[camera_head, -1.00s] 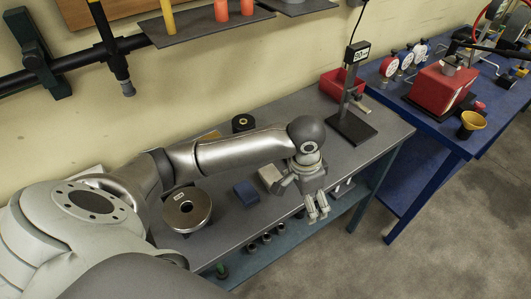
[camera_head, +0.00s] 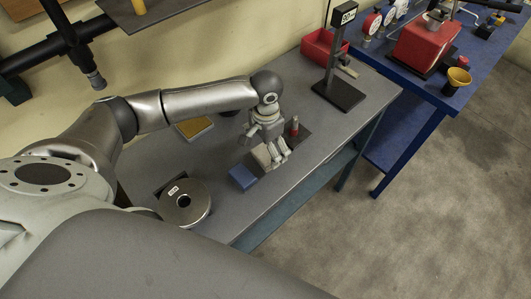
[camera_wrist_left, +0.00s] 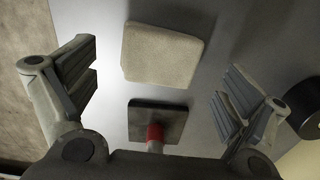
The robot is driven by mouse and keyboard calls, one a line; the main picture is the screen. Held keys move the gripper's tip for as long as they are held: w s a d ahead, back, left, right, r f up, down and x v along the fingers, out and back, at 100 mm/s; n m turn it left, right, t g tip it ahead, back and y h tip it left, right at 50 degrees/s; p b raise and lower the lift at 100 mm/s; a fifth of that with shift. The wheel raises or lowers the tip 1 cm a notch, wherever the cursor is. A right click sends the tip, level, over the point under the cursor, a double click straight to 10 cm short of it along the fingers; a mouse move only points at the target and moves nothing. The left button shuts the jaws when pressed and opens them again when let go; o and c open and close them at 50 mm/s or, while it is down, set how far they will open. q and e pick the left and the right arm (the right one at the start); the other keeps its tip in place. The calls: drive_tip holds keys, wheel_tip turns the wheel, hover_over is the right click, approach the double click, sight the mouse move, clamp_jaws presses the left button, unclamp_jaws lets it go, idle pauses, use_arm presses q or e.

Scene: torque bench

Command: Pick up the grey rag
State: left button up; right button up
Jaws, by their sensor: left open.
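The grey rag (camera_head: 261,157) looks like a folded, pale grey-beige pad lying flat on the grey bench, partly hidden by my left gripper in the head view. It shows whole in the left wrist view (camera_wrist_left: 162,54), at the top centre. My left gripper (camera_head: 277,155) points down over it from the far side. Its fingers (camera_wrist_left: 158,88) are open and empty, spread to either side, with the rag ahead between them. I cannot tell the exact height above it. My right gripper is not in view.
A blue block (camera_head: 242,177) lies just left of the rag. A red-handled tool on a dark plate (camera_wrist_left: 172,123) is close by. A round metal disc (camera_head: 186,205), a yellow-topped pad (camera_head: 194,128) and a black stand (camera_head: 339,95) share the bench (camera_head: 225,222).

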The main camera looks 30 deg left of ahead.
sight(266, 153)
use_arm(q)
drive_tip(key=shift+s+d+f, duration=0.1)
drive_tip(key=shift+s+f, duration=0.1)
drive_tip(key=shift+f, duration=0.95)
drive_tip(key=shift+f+p, duration=0.3)
drive_tip(key=shift+w+f, duration=0.1)
drive_tip(key=shift+f, duration=0.05)
drive_tip(key=shift+c, duration=0.2)
drive_tip(key=c, duration=1)
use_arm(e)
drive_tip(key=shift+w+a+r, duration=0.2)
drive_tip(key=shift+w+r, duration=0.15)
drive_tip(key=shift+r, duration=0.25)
